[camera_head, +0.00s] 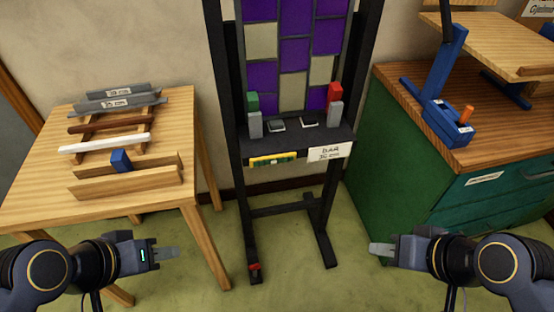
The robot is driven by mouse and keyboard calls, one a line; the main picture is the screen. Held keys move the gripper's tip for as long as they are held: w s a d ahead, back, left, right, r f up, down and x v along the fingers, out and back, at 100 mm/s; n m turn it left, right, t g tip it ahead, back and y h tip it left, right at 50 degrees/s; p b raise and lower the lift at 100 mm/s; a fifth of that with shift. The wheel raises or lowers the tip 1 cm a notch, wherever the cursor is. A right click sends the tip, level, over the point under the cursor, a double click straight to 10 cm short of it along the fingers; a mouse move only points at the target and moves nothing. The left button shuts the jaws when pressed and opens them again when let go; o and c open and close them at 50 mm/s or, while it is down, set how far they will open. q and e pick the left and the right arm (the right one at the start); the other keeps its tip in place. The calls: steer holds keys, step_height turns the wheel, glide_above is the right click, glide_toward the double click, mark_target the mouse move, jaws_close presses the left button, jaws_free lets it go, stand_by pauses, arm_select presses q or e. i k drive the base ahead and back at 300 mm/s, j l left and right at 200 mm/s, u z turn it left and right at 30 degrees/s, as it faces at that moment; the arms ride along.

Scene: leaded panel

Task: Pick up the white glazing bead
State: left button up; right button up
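The white glazing bead (104,143) is a thin white strip. It lies crosswise on the wooden table at the left, resting on a rack with other strips. My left gripper (168,253) is in front of the table, low and to the right of the bead, well apart from it. My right gripper (378,249) is at the lower right, in front of the green cabinet and far from the bead. Nothing shows between the fingers of either gripper. The fingers are seen edge-on, so I cannot tell whether either gripper is open or shut.
A black easel (232,133) holds a purple-and-cream panel (295,52). A green cabinet (395,165) stands right. Floor between is mostly clear.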

mark_target(145, 137)
steer(key=u, duration=1.3)
